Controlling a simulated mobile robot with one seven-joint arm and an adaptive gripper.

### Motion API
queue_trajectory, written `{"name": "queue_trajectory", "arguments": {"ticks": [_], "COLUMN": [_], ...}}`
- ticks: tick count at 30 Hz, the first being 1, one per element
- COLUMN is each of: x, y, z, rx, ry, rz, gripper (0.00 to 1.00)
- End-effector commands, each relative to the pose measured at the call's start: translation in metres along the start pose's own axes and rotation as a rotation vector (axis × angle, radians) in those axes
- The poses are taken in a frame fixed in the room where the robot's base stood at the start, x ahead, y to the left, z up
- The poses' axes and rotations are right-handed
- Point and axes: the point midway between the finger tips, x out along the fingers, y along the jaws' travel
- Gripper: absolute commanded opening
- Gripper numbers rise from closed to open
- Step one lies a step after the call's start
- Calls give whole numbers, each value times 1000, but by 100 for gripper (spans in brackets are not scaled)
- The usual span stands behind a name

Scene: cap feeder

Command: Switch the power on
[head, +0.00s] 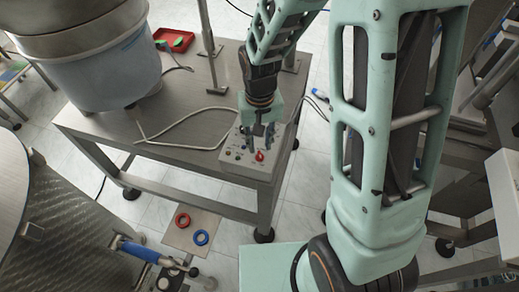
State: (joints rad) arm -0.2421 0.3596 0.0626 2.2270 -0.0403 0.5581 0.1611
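A light grey control box (234,167) sits at the front right edge of the metal table. A red knob or switch (260,156) stands out on its front panel, with smaller buttons and lamps (237,152) to its left. My gripper (257,142) points down just above and behind the red knob, over the box. It covers part of the box's top and panel. The gripper's fingers are small and dark here, so I cannot tell whether they are open or touch the box. The knob's exact setting is too small to read.
The metal table (185,119) carries a large bowl feeder (105,75) at left, a red tray (173,40) at the back and a pale cable (190,112). Metal posts rise behind. Red (182,220) and blue (201,238) rings lie on a low plate in front.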

Motion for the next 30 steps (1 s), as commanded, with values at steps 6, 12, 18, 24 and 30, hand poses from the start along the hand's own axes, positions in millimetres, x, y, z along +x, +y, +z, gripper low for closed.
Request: {"name": "queue_trajectory", "arguments": {"ticks": [6,12,18,24,30], "x": [32,45,46,46,46], "y": [0,0,0,0,0], "z": [0,0,-1,-1,-1], "rx": [-1,-2,-2,-2,-2], "ry": [-2,1,2,2,2], "rz": [1,1,1,1,1], "gripper": [25,25,25,14,0]}}
